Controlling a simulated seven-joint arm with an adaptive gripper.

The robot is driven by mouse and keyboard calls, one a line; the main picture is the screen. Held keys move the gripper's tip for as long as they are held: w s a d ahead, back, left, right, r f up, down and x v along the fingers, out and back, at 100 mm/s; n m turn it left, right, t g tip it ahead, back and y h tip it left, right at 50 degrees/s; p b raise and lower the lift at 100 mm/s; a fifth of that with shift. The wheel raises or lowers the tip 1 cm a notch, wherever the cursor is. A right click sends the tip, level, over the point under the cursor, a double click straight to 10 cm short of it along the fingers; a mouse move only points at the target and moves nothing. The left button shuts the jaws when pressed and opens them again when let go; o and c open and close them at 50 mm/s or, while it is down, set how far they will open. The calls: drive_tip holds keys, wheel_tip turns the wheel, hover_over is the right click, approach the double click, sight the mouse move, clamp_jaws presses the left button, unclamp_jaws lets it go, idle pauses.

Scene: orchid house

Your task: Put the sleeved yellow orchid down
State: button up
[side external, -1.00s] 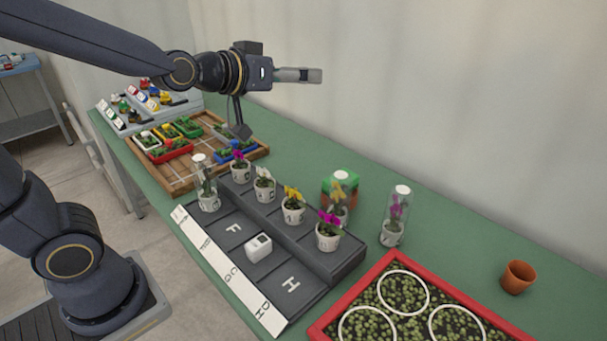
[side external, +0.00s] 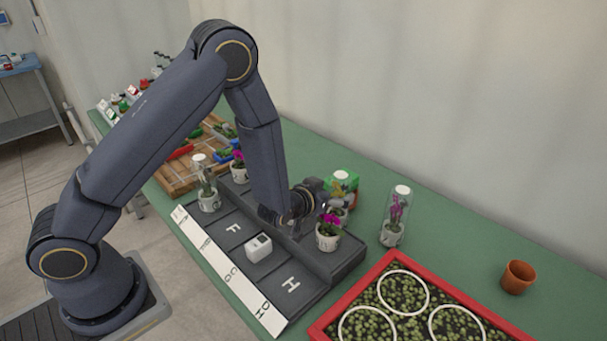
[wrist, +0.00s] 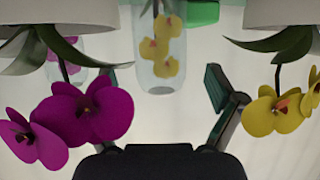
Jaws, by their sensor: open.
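The sleeved yellow orchid (side external: 341,188) stands in a clear sleeve by the green box (side external: 352,180), behind the stepped rack (side external: 335,264); my gripper partly hides it. In the wrist view the sleeved yellow orchid (wrist: 163,62) appears between and beyond the fingers. My gripper (wrist: 161,80) is open, with nothing held; whether its fingers reach the sleeve I cannot tell. In the side view my gripper (side external: 312,195) is low over the rack's upper step. An unsleeved magenta orchid (wrist: 85,112) and an unsleeved yellow orchid (wrist: 275,112) flank the fingers.
A magenta orchid (side external: 328,232) stands close beside my gripper. A sleeved magenta orchid (side external: 395,217) is to the right, another sleeved plant (side external: 206,185) to the left. A white block (side external: 258,247) sits on the lower step. A red-rimmed tray (side external: 345,312) and clay pot (side external: 517,277) are at right.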

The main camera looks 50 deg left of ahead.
drive_tip(key=x, duration=0.4)
clamp_jaws()
idle(0.8)
